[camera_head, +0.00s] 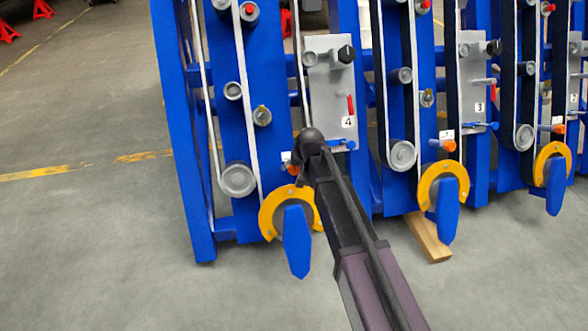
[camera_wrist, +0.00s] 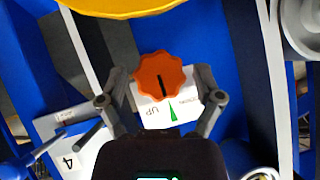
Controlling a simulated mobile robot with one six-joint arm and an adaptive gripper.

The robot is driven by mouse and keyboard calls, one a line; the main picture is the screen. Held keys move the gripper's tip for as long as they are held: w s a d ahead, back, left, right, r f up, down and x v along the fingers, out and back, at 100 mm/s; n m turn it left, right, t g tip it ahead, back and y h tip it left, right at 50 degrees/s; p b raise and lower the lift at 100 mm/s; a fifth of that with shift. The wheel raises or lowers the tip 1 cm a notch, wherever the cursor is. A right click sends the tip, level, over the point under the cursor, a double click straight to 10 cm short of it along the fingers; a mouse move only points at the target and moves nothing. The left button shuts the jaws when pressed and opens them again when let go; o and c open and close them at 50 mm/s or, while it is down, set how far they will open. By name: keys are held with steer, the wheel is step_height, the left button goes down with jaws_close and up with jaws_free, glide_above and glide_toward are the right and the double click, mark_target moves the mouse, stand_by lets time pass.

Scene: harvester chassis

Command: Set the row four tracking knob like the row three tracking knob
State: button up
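The row four orange lobed knob (camera_wrist: 160,75), which I take for the tracking knob, has a black mark running down in the wrist view, roughly toward a green triangle on its white label (camera_wrist: 154,112). In the head view this knob (camera_head: 293,168) is partly hidden by my gripper (camera_head: 301,166). In the wrist view my gripper (camera_wrist: 162,84) is open, one finger on each side of the knob; I cannot tell whether they touch it. The row three orange knob (camera_head: 448,146) sits under a white label to the right; its mark is too small to read.
The row four grey panel (camera_head: 331,95) carries a black knob (camera_head: 346,54), a red lever (camera_head: 350,104) and a blue handle (camera_head: 343,145). A yellow ring with a blue paddle (camera_head: 297,240) is below my gripper. Clear floor lies to the left.

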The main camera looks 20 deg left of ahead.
steer(key=c, duration=0.8)
steer(key=m+y+b, duration=0.1)
steer(key=m+y, duration=0.1)
steer(key=shift+d+f+m+g+b, duration=0.1)
steer(key=shift+f+m+g+b, duration=0.05)
steer(key=shift+m+g+b, duration=0.2)
steer(key=shift+m+y+b, duration=0.5)
steer(key=shift+m+y, duration=0.25)
steer(key=shift+y, duration=0.05)
steer(key=o, duration=1.1)
